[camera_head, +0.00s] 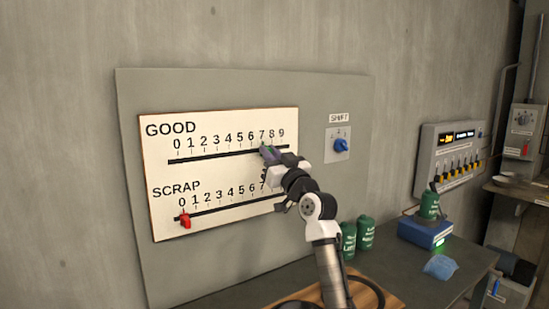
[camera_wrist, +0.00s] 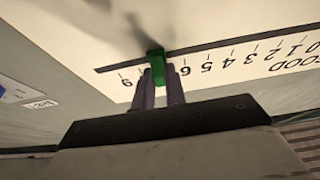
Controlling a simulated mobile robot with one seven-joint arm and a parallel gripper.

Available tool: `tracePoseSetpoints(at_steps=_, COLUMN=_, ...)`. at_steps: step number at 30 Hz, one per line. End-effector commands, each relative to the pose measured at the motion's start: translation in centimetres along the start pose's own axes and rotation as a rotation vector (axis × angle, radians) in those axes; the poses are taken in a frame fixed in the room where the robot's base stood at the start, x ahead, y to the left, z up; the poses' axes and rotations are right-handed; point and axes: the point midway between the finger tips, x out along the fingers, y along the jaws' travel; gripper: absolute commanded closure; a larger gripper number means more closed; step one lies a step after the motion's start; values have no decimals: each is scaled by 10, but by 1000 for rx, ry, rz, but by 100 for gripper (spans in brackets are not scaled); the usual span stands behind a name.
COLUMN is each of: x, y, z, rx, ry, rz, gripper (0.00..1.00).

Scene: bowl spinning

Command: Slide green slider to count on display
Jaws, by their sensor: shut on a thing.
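The white board's upper row, GOOD (camera_head: 168,129), has a black slot (camera_head: 215,155) under the digits 0 to 9. My gripper (camera_head: 268,153) is at this slot below 7 and 8. In the wrist view, the green slider (camera_wrist: 155,64) sits on the slot between my gripper's two purple fingers (camera_wrist: 160,84), which are shut on it. The slider hides the digits between 6 and 9, so its exact mark is unclear. A display (camera_head: 460,136) with small yellow characters is on a grey box at right; I cannot read it surely.
The lower SCRAP row holds a red slider (camera_head: 185,220) at 0. A blue SHIFT knob (camera_head: 341,146) is right of the board. Green canisters (camera_head: 365,232), a blue box (camera_head: 425,233) and a blue cloth-like item (camera_head: 440,267) are on the dark bench below.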

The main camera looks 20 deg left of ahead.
Motion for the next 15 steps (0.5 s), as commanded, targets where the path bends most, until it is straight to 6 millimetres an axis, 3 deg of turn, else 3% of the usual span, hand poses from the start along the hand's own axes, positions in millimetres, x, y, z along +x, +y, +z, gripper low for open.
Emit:
tracePoseSetpoints(at_steps=11, x=0, y=-2, z=-1, rx=0, ry=0, rz=0, gripper=100)
tracePoseSetpoints(at_steps=12, x=0, y=-2, z=-1, rx=0, ry=0, rz=0, gripper=82)
tracePoseSetpoints(at_steps=15, x=0, y=-2, z=-1, rx=0, ry=0, rz=0, gripper=69)
